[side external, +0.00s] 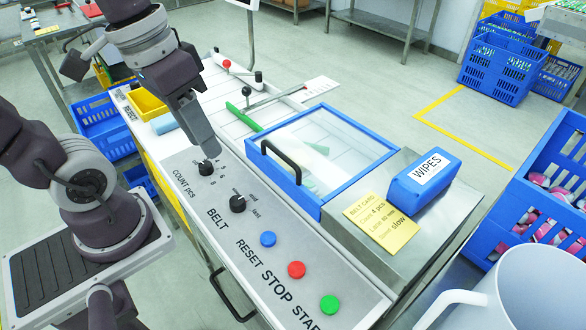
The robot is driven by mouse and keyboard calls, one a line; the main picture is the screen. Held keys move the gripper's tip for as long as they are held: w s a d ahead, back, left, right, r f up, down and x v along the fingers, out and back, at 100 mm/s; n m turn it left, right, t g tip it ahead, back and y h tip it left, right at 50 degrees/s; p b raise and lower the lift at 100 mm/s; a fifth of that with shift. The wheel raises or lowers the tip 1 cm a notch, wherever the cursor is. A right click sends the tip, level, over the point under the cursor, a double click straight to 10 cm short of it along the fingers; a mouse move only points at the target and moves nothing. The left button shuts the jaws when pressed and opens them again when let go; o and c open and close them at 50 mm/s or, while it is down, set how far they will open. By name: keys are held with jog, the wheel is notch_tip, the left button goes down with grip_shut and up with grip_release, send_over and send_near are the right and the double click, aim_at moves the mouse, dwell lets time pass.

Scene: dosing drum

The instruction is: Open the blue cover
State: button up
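The blue cover (325,192) is a blue frame with a clear pane, lying flat over part of the machine right of the control panel. A black bar handle (281,160) stands on its near left edge. Pale items show dimly through the pane. My gripper (210,152) points down over the count knob (206,168), left of the cover and apart from its handle. The fingers are seen edge-on, so their opening and any contact with the knob cannot be told.
A blue WIPES pack (423,181) and a yellow belt card (382,222) lie on the metal top right of the cover. The panel holds a belt knob (237,204) and blue, red and green buttons (297,269). Levers (252,90) stand behind. A white mug (524,292) is front right.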

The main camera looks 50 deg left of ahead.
notch_tip(320, 180, up, 2)
jog(key=s+t+y, duration=0.1)
jog(key=s+t, duration=0.1)
jog(key=t, duration=0.1)
jog(key=n+g, duration=0.8)
jog(key=n, duration=0.9)
send_over(283, 155)
jog(key=w, duration=0.2)
jog(key=w+x, duration=0.2)
jog(key=x, duration=1.2)
jog(key=shift+a, duration=0.15)
jog(key=shift+s+f, duration=0.15)
jog(key=shift+f, duration=0.45)
grip_shut()
